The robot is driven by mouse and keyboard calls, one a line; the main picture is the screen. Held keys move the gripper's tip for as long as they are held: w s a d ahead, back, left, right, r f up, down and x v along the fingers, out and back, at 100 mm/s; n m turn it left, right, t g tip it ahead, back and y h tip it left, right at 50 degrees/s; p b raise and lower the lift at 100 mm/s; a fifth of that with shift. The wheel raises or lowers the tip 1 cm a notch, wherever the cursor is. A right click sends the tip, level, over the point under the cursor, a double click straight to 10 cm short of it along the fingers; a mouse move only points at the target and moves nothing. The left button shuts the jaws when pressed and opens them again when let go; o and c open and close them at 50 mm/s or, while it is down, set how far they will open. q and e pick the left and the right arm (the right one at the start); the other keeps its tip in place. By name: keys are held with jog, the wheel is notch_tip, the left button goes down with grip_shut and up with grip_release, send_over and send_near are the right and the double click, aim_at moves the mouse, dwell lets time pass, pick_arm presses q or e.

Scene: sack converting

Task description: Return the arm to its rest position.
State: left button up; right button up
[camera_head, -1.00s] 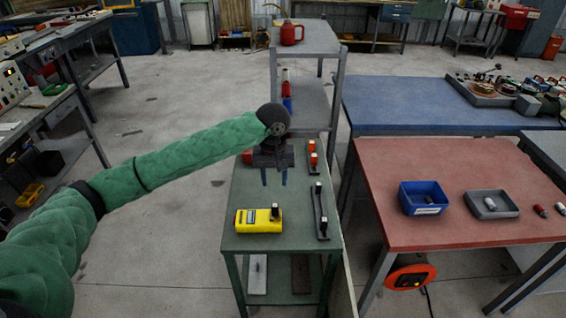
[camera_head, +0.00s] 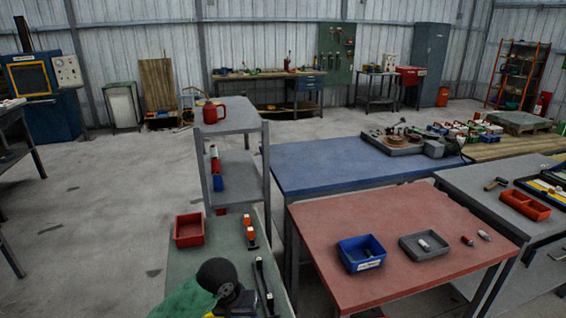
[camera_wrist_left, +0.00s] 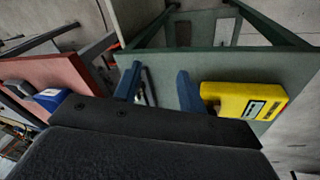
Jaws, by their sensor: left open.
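My left arm in its green sleeve comes in at the bottom of the head view, its dark wrist low over the green table (camera_head: 190,262). In the left wrist view my left gripper (camera_wrist_left: 156,84) has its two blue fingers apart, with nothing between them. The yellow device (camera_wrist_left: 243,101) lies on the green table, beside the right finger in that view; in the head view it is almost hidden behind my arm. My right gripper is in neither view.
A red bin (camera_head: 189,230) and a black-handled bar (camera_head: 263,287) are on the green table. Right of it stands a red table (camera_head: 400,215) with a blue bin (camera_head: 361,253) and a grey tray (camera_head: 424,245). A grey shelf (camera_head: 235,125) stands behind. Floor at left is clear.

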pick_arm(q)
jog(key=s+f+m+t, duration=0.1)
jog(key=s+f, duration=0.2)
jog(key=s, duration=0.2)
jog(key=s+f+t, duration=0.1)
jog(key=s+f, duration=0.2)
jog(key=s, duration=0.2)
jog(key=s+a+f+y, duration=0.2)
jog(key=s+a+f, duration=0.2)
jog(key=s+a, duration=0.85)
notch_tip(320, 180, down, 25)
jog(key=d+g, duration=0.1)
jog(key=d, duration=0.2)
jog(key=s+f, duration=0.4)
jog(key=f, duration=0.6)
jog(key=s+f, duration=0.4)
jog(key=f, duration=0.7)
jog(key=shift+d+f+g, duration=0.15)
jog(key=shift+g, duration=0.25)
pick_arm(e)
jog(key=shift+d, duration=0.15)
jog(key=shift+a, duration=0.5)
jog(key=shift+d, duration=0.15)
